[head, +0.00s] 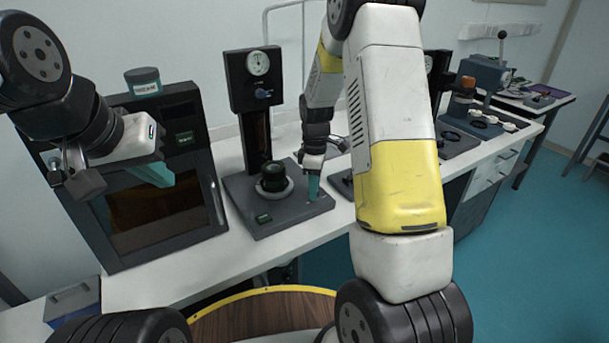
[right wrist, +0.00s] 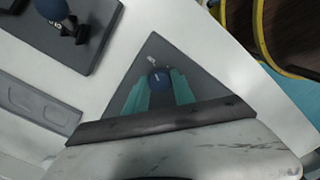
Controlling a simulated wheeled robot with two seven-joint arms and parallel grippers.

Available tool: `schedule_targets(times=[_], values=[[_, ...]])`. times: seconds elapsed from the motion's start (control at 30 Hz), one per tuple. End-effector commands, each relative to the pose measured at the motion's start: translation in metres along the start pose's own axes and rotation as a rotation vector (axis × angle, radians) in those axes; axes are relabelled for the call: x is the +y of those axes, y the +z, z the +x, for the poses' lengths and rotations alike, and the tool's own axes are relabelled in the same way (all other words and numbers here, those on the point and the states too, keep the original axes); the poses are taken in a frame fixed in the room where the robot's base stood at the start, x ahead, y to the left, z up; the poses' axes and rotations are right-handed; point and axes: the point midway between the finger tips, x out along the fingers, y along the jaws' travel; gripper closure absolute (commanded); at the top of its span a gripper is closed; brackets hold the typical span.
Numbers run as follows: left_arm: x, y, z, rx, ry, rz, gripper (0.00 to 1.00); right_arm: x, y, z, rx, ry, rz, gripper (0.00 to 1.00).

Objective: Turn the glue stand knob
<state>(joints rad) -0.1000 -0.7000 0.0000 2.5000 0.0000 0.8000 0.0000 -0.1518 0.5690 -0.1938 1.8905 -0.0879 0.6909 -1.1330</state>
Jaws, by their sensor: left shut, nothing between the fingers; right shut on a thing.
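The glue stand (head: 258,80) is a dark column with a round dial on top and a flat grey base (head: 285,222) on the white table. A round blue knob (right wrist: 158,79) sits near a corner of a grey base in the right wrist view. My right gripper (head: 313,188) points down over the base's right side, its teal fingers shut on the knob, one on each side. In the head view the fingers hide the knob. My left gripper (head: 158,174) is shut and empty, in front of the dark cabinet, away from the stand.
A dark cabinet (head: 155,220) with a window stands left of the stand, with a labelled jar (head: 143,80) on top. A second stand (head: 436,75) is partly hidden behind my right arm. A wooden round top (head: 265,318) with a yellow rim is below the table's front edge.

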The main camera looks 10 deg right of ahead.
Motion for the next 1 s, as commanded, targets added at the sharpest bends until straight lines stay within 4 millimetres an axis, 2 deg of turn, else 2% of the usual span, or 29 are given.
schedule_targets(times=[0.37,1.0], values=[[0.0000,0.0000,0.0000,0.000,0.000,0.000,1.00,0.0002,0.0001,-0.0006,0.000,0.001,0.182,1.00],[0.0000,0.0000,0.0000,0.000,0.000,0.000,1.00,-0.0002,-0.0003,-0.0009,0.001,0.002,0.782,1.00]])
